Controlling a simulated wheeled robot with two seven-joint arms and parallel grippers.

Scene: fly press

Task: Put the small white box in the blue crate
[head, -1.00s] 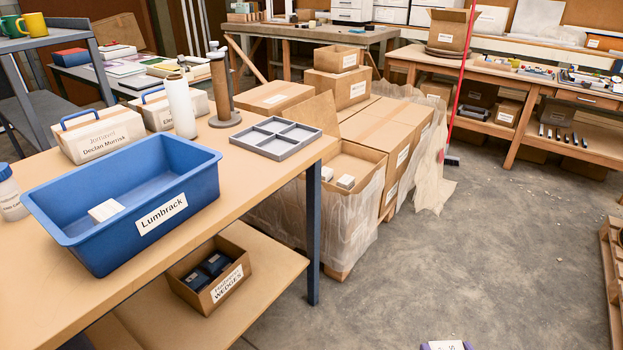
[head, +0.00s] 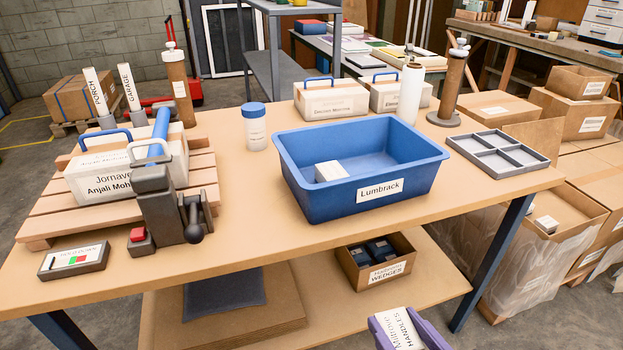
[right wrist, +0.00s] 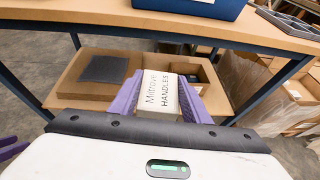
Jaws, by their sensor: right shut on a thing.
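My right gripper (head: 405,332) has purple fingers and is shut on a small white box (head: 398,328) at the bottom of the head view. The right wrist view shows this box (right wrist: 158,93), labelled Mitrovic HANDLES, between the fingers, in front of the table's lower shelf. The blue crate (head: 425,172), labelled Lumbrack, stands on the tabletop, farther away than the gripper. Another small white box (head: 331,171) lies inside the crate at its left. A purple piece at the left edge of the right wrist view looks like my left gripper (right wrist: 12,148); its jaws cannot be made out.
The table's front edge lies between gripper and crate. An open carton (head: 405,268) sits on the lower shelf.

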